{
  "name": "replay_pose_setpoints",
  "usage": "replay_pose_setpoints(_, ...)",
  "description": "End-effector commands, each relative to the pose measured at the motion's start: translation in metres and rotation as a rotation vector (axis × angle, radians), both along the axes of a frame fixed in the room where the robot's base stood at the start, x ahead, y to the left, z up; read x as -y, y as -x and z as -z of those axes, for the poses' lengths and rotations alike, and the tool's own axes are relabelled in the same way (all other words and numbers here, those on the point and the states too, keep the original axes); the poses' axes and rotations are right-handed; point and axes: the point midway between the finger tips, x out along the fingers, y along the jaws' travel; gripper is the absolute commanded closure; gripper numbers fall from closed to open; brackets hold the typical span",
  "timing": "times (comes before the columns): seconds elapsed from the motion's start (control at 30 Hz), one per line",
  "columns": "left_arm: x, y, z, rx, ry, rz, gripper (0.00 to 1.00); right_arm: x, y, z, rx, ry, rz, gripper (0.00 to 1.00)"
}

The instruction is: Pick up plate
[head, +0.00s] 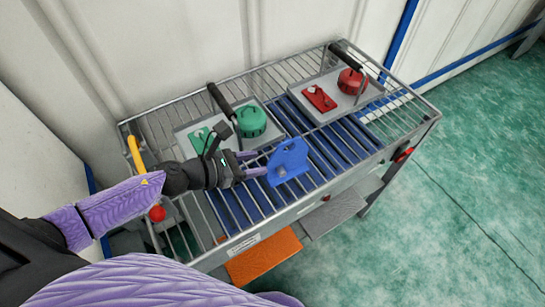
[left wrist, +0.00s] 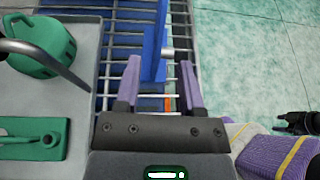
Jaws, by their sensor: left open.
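The blue plate (head: 288,161) stands upright on the wire rack, with a rounded tab on top and a small grey peg on its face. In the left wrist view the plate (left wrist: 154,42) shows nearly edge-on, between and beyond the fingertips. My left gripper (head: 262,163) is open, its two purple fingers pointing at the plate's near-left edge. It also shows in the left wrist view (left wrist: 160,62). I see no grip on the plate. A dark shape (left wrist: 300,122) at the right edge of the wrist view may be my right gripper; its fingers are unclear.
The wire rack (head: 431,112) carries a grey tray with green parts (head: 251,121) and another with red parts (head: 351,81), each with a black-handled lever. Orange (head: 264,257) and grey panels show below the front edge. Walls stand behind and left; green floor lies right.

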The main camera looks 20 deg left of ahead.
Motion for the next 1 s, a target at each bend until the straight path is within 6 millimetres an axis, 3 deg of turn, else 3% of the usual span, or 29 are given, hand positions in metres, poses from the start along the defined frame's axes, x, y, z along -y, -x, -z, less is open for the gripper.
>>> replay_pose_setpoints(0.17,0.016,-0.021,0.009,0.002,0.002,-0.002,0.50,0.015,-0.001,-0.001,0.001,0.025,-0.004,0.41)
replay_pose_setpoints(0.33,0.035,-0.046,0.023,0.001,0.004,-0.003,0.50,0.014,0.000,0.002,0.000,0.022,-0.004,0.41)
replay_pose_setpoints(0.63,0.041,-0.052,0.026,-0.002,0.002,-0.002,0.50,0.011,0.000,0.003,-0.001,0.017,-0.002,0.41)
replay_pose_setpoints(0.87,0.041,-0.052,0.026,-0.001,0.002,-0.003,0.99,0.008,0.000,0.003,-0.001,0.014,-0.002,0.41)
replay_pose_setpoints(1.0,0.041,-0.052,0.026,-0.001,0.002,-0.003,1.00,0.008,0.000,0.003,-0.001,0.013,-0.002,0.41)
